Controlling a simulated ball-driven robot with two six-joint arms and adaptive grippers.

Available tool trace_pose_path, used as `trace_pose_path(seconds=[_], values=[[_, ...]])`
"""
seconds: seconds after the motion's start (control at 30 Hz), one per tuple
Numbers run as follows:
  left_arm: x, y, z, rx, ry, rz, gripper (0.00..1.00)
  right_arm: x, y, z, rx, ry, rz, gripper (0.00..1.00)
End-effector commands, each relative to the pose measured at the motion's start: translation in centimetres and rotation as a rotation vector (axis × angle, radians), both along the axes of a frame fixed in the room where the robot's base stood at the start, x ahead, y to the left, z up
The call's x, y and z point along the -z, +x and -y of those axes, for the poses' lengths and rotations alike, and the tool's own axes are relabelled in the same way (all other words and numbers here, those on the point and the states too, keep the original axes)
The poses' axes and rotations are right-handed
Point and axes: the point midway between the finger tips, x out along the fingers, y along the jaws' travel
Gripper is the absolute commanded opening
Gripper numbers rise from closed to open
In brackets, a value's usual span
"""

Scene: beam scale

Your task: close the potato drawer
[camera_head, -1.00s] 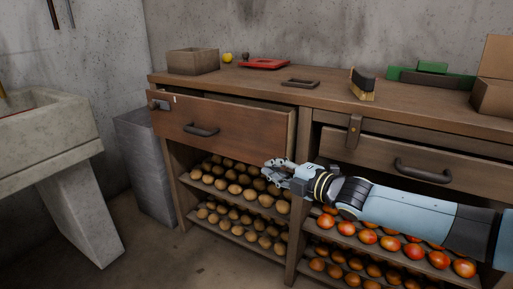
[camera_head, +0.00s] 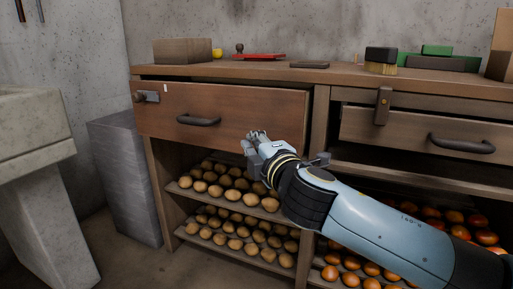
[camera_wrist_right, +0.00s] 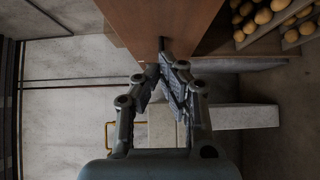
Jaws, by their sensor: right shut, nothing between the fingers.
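The potato drawer (camera_head: 220,114) is the left wooden drawer, above the shelves of potatoes. It has a dark bar handle (camera_head: 198,121) and stands somewhat out from the bench; a dark gap shows along its top edge. My right gripper (camera_head: 252,137) is shut and empty, in front of the lower right part of the drawer front. In the right wrist view the shut fingertips (camera_wrist_right: 163,48) lie at the edge of a brown wooden panel (camera_wrist_right: 155,18). I cannot tell whether they touch it. My left gripper is not in view.
Potatoes (camera_head: 236,196) fill the shelves below the drawer, and tomatoes (camera_head: 455,217) those on the right. A second drawer (camera_head: 420,138) on the right also stands out. A grey block (camera_head: 127,180) and a concrete sink (camera_head: 35,150) stand left.

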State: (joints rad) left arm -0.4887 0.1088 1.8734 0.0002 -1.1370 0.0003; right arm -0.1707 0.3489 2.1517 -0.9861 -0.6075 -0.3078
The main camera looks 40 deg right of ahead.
Motion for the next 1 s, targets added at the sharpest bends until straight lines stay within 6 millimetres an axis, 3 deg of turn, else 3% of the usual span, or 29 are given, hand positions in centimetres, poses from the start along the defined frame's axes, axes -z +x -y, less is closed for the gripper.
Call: trace_pose_path(seconds=[0.3, 0.6, 1.0], values=[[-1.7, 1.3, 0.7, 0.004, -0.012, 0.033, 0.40, 0.2, 6.3, 2.6, 0.000, -0.002, -0.001, 0.00], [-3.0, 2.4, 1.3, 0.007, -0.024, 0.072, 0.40, 0.3, 7.4, 5.9, -0.001, -0.003, -0.004, 0.00], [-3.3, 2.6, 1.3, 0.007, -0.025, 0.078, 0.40, 0.1, 7.5, 6.2, -0.001, -0.001, -0.003, 0.00]])
